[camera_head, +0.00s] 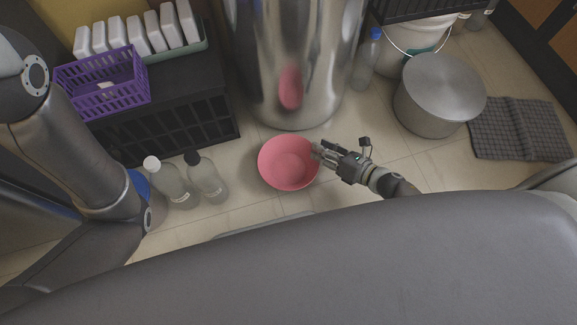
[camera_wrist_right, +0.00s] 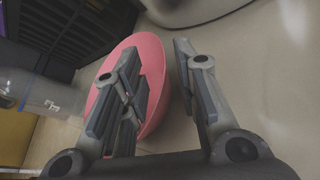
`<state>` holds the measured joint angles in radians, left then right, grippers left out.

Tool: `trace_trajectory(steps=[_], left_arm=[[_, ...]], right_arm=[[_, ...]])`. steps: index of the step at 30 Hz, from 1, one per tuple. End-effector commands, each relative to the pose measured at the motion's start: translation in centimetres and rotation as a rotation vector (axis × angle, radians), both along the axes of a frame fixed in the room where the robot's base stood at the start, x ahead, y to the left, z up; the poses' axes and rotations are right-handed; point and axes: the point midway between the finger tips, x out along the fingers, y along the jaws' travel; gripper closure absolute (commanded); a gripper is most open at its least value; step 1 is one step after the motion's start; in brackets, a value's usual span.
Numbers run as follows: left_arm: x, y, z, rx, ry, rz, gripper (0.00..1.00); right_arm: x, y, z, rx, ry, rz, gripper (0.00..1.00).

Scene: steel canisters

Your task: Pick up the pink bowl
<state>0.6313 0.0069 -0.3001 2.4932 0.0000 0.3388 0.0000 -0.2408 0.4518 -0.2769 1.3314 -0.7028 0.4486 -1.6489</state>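The pink bowl (camera_head: 286,166) sits upright on the tiled floor in front of the large steel canister. My right gripper (camera_head: 319,151) is at the bowl's right rim in the head view. In the right wrist view the bowl (camera_wrist_right: 152,62) lies partly behind my right gripper (camera_wrist_right: 158,50). The fingers are apart there, one over the bowl and the other just outside its rim. Whether either finger touches the bowl cannot be told. My left arm shows at the left of the head view, but its gripper is out of view.
The tall steel canister (camera_head: 250,60) stands right behind the bowl. Two clear bottles (camera_head: 207,180) stand to its left, beside a black crate (camera_head: 170,128) below a purple basket (camera_head: 103,85). A steel pot (camera_head: 438,95) and grey cloth (camera_head: 522,130) are at the right.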

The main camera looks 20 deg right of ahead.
Motion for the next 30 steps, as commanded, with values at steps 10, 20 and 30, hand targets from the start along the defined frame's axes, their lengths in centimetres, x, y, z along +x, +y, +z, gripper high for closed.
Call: trace_trajectory(steps=[10, 20, 30], left_arm=[[-1.5, -0.1, -1.0, 0.002, -0.039, 0.002, 0.60], [-1.5, -0.1, -1.1, 0.002, -0.039, 0.002, 0.60], [-1.5, -0.1, -1.1, 0.003, -0.041, 0.001, 0.60]], right_arm=[[3.5, 2.3, -1.7, 0.002, -0.002, 0.001, 0.72], [4.3, 2.8, -1.7, 0.002, 0.001, -0.001, 0.72], [4.2, 2.9, -1.7, 0.002, 0.000, -0.001, 1.00]])
